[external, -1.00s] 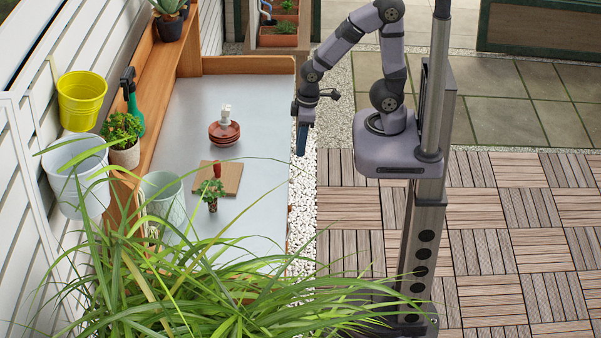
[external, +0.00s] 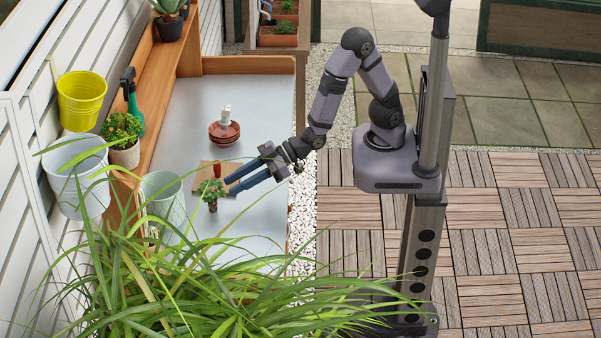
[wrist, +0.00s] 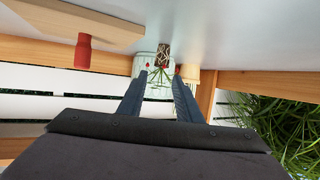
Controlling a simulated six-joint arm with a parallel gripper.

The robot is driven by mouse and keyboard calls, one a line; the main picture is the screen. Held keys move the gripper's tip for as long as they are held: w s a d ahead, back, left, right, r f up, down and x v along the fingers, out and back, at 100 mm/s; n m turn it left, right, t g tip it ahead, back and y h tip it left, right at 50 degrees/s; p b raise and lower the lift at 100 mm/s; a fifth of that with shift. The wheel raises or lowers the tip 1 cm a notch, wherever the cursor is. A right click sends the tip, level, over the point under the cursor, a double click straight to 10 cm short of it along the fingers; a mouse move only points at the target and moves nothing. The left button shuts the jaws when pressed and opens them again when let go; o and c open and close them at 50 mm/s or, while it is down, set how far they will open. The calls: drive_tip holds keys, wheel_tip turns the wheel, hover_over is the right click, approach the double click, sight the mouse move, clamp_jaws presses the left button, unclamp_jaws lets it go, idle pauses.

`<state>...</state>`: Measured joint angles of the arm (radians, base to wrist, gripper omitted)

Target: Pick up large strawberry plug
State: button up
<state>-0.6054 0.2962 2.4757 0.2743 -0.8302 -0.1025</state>
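The strawberry plug (external: 212,190) has green leaves over a brown root ball and stands upright on the grey bench top. In the wrist view the picture is inverted; the plug's root ball (wrist: 162,54) and leaves, with small red fruit, show just beyond the fingertips. My gripper (external: 228,187) is open, its two blue fingers pointing left toward the plug from its right side. In the wrist view my gripper (wrist: 159,76) has its fingers apart on either side of the leaves. I cannot tell whether the tips touch the leaves.
Stacked terracotta saucers (external: 224,133) are farther back. Long grass leaves (external: 200,290) overhang the front.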

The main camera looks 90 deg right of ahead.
sight(216, 198)
drive_tip(key=shift+a+r, duration=0.2)
drive_tip(key=shift+a, duration=0.1)
drive_tip(key=shift+w, duration=0.3)
drive_tip(key=shift+p+x, duration=0.65)
drive_tip(key=shift+x, duration=2.5)
drive_tip(key=shift+a, duration=0.1)
drive_tip(key=shift+p+x, duration=0.95)
drive_tip(key=shift+x, duration=1.65)
drive_tip(key=shift+w+r, duration=0.1)
drive_tip(key=shift+r, duration=0.05)
drive_tip(key=c, duration=0.8)
